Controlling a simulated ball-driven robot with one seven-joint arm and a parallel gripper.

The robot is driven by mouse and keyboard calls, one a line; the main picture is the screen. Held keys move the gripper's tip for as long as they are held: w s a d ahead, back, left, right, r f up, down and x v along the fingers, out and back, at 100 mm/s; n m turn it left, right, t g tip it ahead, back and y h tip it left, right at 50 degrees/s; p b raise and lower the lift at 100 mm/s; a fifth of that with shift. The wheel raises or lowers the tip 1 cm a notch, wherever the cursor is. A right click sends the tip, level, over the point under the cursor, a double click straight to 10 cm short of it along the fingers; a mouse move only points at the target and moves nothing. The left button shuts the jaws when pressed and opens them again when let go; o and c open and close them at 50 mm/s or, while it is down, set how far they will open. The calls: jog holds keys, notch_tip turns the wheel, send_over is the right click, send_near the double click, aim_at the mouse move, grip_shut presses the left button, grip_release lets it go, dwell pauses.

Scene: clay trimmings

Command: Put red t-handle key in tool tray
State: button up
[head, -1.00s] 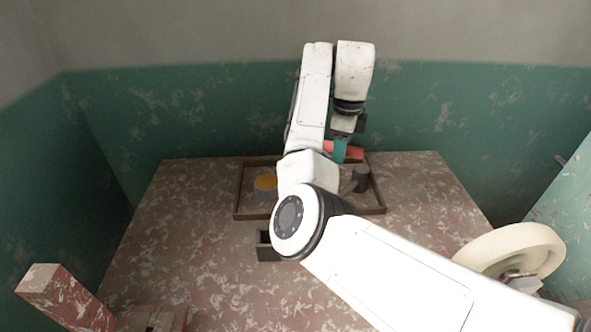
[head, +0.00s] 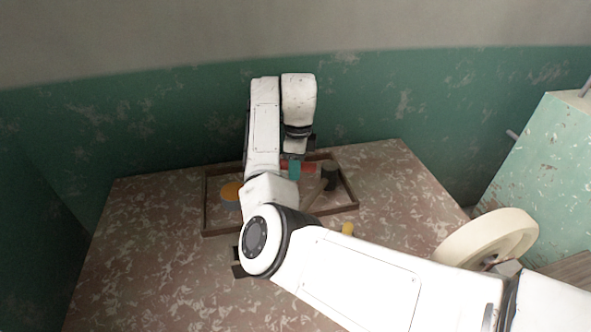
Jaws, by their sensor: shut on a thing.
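My gripper (head: 294,170), with teal fingers, is near the far rim of the brown-rimmed tray (head: 335,209). It is shut on a red piece (head: 309,168) that sticks out to the right of the fingers and looks like the red t-handle key. Its other end is hidden by the fingers and my arm. The piece appears over the tray's far part; I cannot tell whether it touches the tray. The tray also holds an orange-topped grey thing (head: 231,191) at left and a dark-headed tool with a brown handle (head: 329,179) at right.
A small dark box (head: 237,269) stands in front of the tray, partly behind my arm. A small yellow thing (head: 347,229) is at the tray's front right. A cream wheel (head: 484,240) is at right. The table (head: 140,235) is clear at left.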

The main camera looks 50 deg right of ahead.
jog(key=shift+f, duration=0.7)
jog(key=o, duration=0.9)
jog(key=shift+f, duration=0.1)
jog(key=shift+o, duration=0.2)
jog(key=r, duration=1.2)
jog(key=shift+s+d+r+p, duration=0.1)
jog(key=shift+s+p, duration=0.1)
jog(key=shift+p, duration=0.15)
